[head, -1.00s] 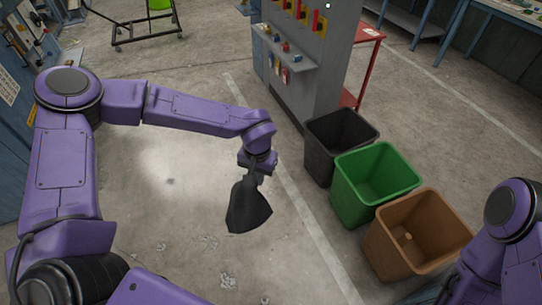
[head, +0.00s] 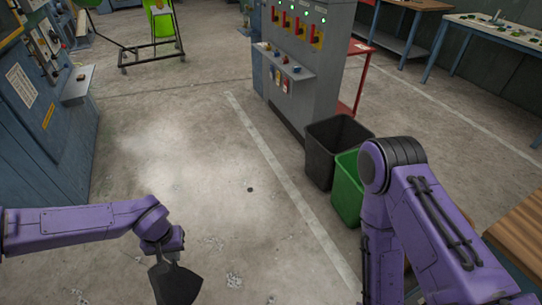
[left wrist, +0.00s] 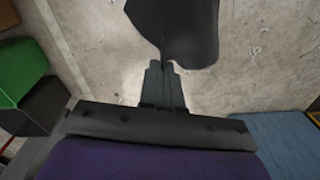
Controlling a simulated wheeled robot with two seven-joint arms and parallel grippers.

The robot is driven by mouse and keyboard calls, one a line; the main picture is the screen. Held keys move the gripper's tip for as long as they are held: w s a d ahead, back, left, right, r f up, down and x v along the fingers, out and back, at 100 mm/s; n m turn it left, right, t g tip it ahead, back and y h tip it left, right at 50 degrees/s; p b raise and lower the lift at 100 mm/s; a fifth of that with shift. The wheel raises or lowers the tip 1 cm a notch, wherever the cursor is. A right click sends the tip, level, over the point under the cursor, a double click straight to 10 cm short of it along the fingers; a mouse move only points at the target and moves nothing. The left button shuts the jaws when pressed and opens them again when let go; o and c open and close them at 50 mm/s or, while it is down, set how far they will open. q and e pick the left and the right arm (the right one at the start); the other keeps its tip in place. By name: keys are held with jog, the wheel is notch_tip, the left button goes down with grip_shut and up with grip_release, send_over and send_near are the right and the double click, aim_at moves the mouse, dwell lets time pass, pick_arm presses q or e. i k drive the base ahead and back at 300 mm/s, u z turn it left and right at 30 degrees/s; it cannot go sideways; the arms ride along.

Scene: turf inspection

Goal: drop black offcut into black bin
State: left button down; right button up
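The black offcut (head: 177,284) is a dark, flat, flared piece hanging below my left gripper (head: 160,259) at the lower left of the head view. In the left wrist view the gripper's fingers (left wrist: 164,72) are shut on the narrow end of the offcut (left wrist: 185,25), above the floor. The black bin (head: 319,164) stands open on the floor, to the right of and beyond the gripper, well apart from it. It seems to show as a dark shape (left wrist: 42,108) at the left of the wrist view. My right gripper is out of view.
A green bin (head: 346,190) stands beside the black one, partly hidden by my right arm. A grey control cabinet (head: 300,85) is behind the bins. Blue-grey machinery (head: 45,130) stands at left, a wooden top (head: 522,235) at right. The middle floor is mostly clear.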

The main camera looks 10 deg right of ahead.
aim_at(326, 138)
jog(key=u, duration=0.25)
jog(key=i, duration=1)
jog(key=z, duration=0.55)
jog(key=i, duration=1.35)
jog(key=z, duration=1.65)
jog(key=i, duration=0.5)
jog(key=z, duration=0.4)
